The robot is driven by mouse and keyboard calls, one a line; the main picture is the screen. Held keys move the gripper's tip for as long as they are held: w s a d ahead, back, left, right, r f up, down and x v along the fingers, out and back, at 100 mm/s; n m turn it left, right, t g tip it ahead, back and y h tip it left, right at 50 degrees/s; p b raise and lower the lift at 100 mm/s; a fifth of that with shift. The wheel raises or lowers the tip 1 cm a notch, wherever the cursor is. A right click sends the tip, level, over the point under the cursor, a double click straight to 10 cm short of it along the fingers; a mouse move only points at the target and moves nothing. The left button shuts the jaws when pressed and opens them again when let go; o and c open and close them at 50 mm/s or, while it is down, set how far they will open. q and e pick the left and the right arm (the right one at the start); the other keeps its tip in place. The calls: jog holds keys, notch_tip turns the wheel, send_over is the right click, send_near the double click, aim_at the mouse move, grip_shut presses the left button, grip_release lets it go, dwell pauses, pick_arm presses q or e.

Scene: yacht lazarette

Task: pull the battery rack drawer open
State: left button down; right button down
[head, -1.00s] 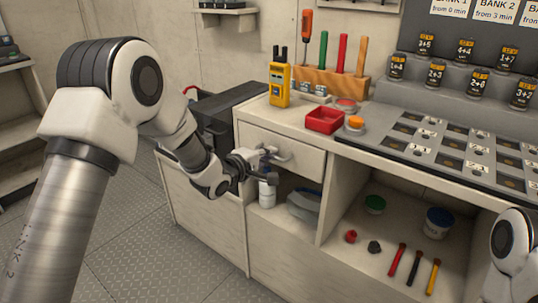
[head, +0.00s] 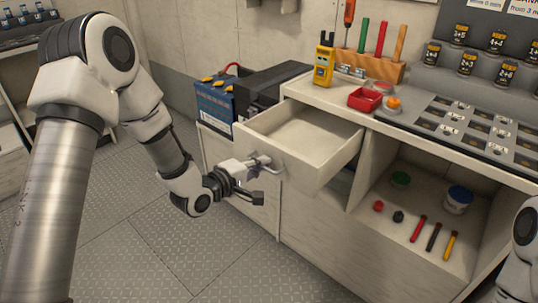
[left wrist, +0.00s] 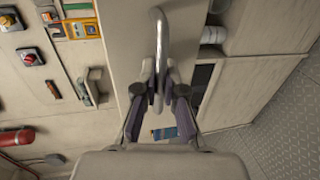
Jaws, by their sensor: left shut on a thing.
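The drawer (head: 300,143) under the left end of the bench stands pulled well out, and its inside looks empty. Its bar handle (head: 265,163) is on the front panel. My left gripper (head: 256,172) is at the handle and shut on it. In the left wrist view the two fingers (left wrist: 160,88) close around the metal handle (left wrist: 161,40) against the pale drawer front. My right arm shows only in part at the right edge of the head view, and its gripper is out of the picture.
A blue battery (head: 214,103) and a dark case (head: 270,88) stand left of the drawer. On the bench are a yellow meter (head: 323,66), a red tray (head: 365,100) and a slotted grey panel (head: 460,125). An open shelf below holds jars and markers. The floor at left is clear.

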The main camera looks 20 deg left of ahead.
pick_arm(q)
jog(key=shift+v, duration=0.85)
pick_arm(e)
jog(key=shift+s+a+r, duration=0.1)
jog(key=shift+s+a, duration=0.05)
jog(key=shift+s, duration=0.25)
pick_arm(q)
jog(key=shift+f, duration=0.25)
jog(key=c, duration=1.5)
grip_release()
jog(key=shift+c, duration=0.2)
jog(key=v, duration=0.7)
jog(key=shift+s, duration=0.25)
